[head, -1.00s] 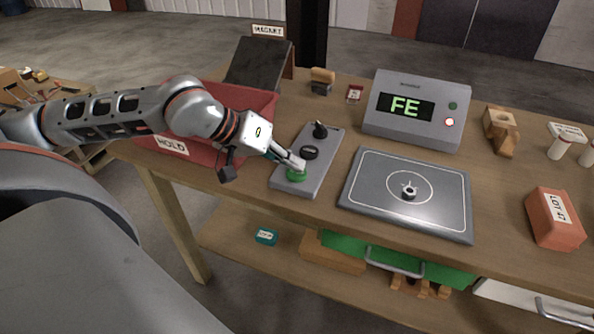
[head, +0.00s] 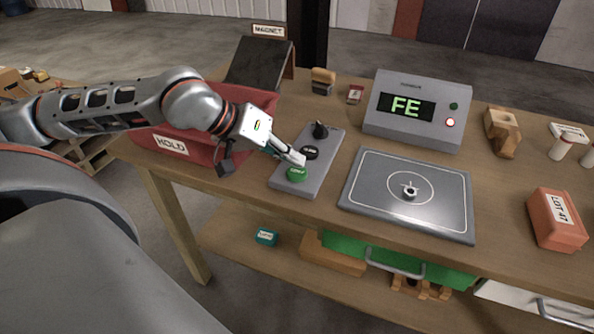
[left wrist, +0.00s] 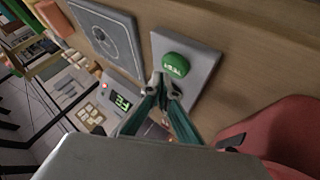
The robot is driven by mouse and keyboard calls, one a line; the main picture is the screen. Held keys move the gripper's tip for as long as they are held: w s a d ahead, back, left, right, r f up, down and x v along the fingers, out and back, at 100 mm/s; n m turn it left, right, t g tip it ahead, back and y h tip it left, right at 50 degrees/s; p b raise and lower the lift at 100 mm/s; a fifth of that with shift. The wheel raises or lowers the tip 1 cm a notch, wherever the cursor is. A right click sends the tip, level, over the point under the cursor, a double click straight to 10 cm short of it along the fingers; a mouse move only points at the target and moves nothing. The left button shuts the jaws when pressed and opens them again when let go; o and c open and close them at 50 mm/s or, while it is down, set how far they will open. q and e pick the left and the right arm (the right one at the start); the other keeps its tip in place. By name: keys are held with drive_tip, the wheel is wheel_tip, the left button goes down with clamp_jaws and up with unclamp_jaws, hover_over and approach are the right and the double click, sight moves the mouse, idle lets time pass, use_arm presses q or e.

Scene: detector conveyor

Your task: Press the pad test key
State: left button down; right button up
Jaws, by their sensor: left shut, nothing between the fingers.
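A grey key panel (head: 328,160) lies on the bench with a green key (head: 297,174) at its near end, a black key (head: 310,152) in the middle and a black knob (head: 320,130) at the far end. My left gripper (head: 300,160) is shut and empty, its tips just above the panel between the green and black keys. In the left wrist view my left gripper (left wrist: 166,82) is beside the green key (left wrist: 176,66), which looks clear of the tips; the black key is hidden there. The key labels are too small to read surely. My right gripper is not in view.
A dark square pad (head: 380,200) holds a small metal ring (head: 410,191). Behind it a grey display box (head: 415,125) shows "FE" and a lit red lamp (head: 450,122). A red HOLD bin (head: 185,148) stands left of the panel, under my arm. A LOT 47 block (head: 556,220) lies right.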

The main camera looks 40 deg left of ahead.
sight(294, 172)
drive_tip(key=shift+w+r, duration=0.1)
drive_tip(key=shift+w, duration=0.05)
use_arm(q)
drive_tip(key=shift+r, duration=0.9)
wheel_tip(294, 172, up, 2)
drive_tip(key=shift+r, duration=0.6)
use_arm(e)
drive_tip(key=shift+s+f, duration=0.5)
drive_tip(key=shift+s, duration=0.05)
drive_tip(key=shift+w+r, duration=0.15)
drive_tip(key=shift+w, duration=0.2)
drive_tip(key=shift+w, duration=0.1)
